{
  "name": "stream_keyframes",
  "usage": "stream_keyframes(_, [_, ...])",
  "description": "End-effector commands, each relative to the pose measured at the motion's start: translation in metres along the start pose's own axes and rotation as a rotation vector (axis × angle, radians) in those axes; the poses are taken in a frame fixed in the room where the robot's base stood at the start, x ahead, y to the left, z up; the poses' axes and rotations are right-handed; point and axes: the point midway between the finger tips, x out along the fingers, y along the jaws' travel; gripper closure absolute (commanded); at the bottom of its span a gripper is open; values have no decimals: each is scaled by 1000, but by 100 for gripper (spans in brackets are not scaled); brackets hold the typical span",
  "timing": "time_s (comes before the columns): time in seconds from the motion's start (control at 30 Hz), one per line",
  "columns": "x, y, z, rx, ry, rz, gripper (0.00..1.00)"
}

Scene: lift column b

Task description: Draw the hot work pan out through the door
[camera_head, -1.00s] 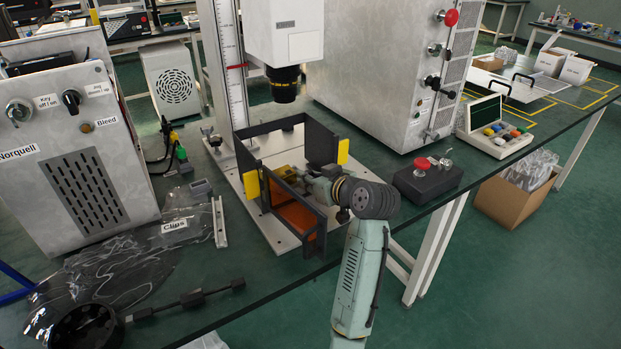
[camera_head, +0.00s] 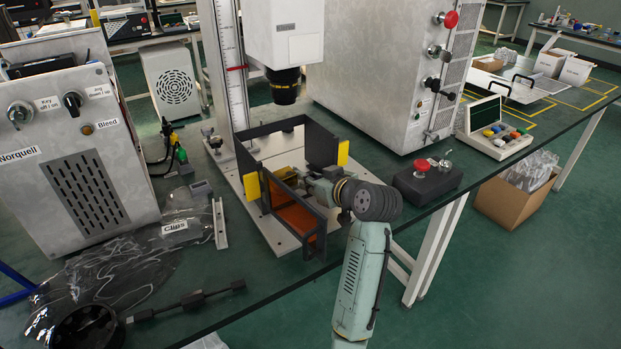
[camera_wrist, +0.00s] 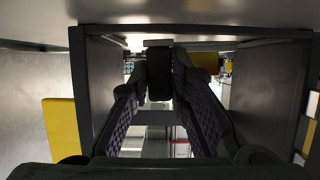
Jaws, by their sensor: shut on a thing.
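A dark-framed enclosure (camera_head: 322,148) stands on a pale base plate under the white column head. Its front shows an orange panel (camera_head: 297,217) in a dark frame, the door side. My gripper (camera_head: 303,182) reaches in at the front right of this enclosure. In the wrist view, my gripper (camera_wrist: 160,82) has its two patterned fingers closed on a dark upright block (camera_wrist: 159,72), seemingly the pan's handle. A brassy yellow piece (camera_head: 286,173) lies inside the enclosure just beyond the fingers, perhaps part of the hot work pan. The rest of the pan is hidden.
Yellow tabs flank the enclosure at left (camera_head: 251,186) and right (camera_head: 343,152). A black box with a red button (camera_head: 427,180) stands right of my arm. A rail (camera_head: 219,223) and a clear bag labelled Clips (camera_head: 180,228) lie left. The bench's front edge is close.

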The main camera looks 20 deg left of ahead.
Motion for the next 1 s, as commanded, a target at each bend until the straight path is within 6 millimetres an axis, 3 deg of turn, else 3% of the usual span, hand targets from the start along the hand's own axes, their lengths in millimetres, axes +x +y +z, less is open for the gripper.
stream_keyframes(1.0, [-28, 0, 9, -1, 5, 2, 100])
